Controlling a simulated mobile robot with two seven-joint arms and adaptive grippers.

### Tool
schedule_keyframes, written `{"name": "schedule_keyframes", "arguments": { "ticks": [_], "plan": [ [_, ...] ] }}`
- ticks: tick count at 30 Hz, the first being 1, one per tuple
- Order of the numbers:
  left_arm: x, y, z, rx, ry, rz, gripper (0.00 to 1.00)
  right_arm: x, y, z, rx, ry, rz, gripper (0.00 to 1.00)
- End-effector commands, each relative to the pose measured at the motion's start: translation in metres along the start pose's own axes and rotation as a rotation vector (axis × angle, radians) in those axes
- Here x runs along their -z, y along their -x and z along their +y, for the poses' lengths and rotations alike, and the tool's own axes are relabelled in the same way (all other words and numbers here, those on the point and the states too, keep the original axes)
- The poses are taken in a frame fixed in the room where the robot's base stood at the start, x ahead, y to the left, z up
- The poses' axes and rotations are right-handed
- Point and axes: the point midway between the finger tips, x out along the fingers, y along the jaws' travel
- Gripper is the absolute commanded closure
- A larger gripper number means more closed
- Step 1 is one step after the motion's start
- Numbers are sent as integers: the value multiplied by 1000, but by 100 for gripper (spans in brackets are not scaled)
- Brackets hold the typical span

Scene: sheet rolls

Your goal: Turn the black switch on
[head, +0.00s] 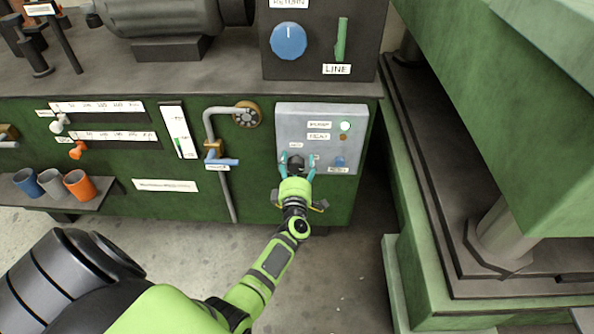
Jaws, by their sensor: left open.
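The black switch (296,160) is a small dark knob on the lower left of a grey control panel (285,117), which is fixed to the front of a green cabinet. My left gripper (297,166) is at the panel with its teal fingers apart, one on each side of the switch. I cannot tell whether the fingers touch it. The gripper partly hides the switch and its labels, so its setting cannot be read. My right gripper is not in view.
A bent grey pipe with a blue-handled valve (222,161) runs left of the panel. A large green machine (480,120) stands close on the right.

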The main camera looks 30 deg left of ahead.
Motion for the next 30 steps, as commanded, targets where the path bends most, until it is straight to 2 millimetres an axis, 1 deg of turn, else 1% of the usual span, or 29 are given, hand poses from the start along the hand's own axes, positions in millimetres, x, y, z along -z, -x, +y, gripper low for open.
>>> {"name": "schedule_keyframes", "arguments": {
  "ticks": [5,12,15,18,23,30],
  "plan": [
    [-1,25,-2,4,2,-1,28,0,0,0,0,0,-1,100],
    [-1,77,-1,4,1,-2,28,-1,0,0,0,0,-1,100],
    [-1,95,0,2,1,-3,28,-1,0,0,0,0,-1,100],
    [-1,108,0,1,0,-2,28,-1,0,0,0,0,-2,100],
    [-1,117,1,-1,0,-2,28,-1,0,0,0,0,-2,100],
    [-2,118,1,-1,0,-2,28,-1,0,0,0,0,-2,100]
  ]
}}
